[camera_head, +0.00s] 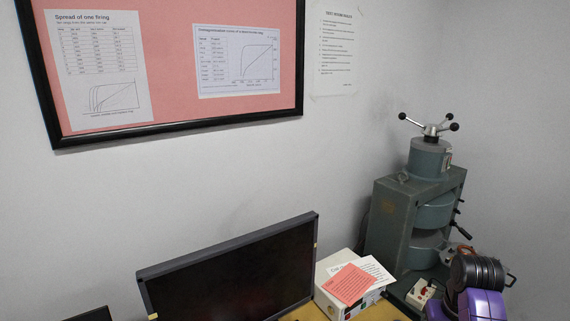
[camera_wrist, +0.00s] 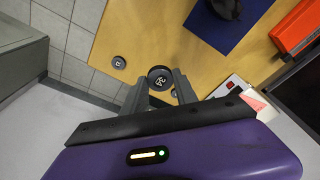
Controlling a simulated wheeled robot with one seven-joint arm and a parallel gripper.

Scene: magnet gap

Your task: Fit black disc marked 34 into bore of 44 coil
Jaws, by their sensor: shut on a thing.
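The black disc marked 34 (camera_wrist: 160,78) is between the fingertips of my gripper (camera_wrist: 160,86) in the wrist view. The jaws are shut on it and its pale number faces the camera. The disc is over the wooden table top. A dark round object (camera_wrist: 226,7) is cut off at the top edge, on a blue mat (camera_wrist: 232,34); I cannot tell whether it is the 44 coil. No number 44 is readable in either view. In the head view my purple wrist is at the lower right, and the fingers and disc are out of sight.
A small grey disc (camera_wrist: 118,62) lies on the table (camera_wrist: 139,33) left of my gripper. An orange tray (camera_wrist: 296,24) is at the upper right. A switch box (camera_wrist: 230,86) is right of the fingers. A green magnet frame (camera_head: 388,226) and a monitor (camera_head: 235,272) stand along the wall.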

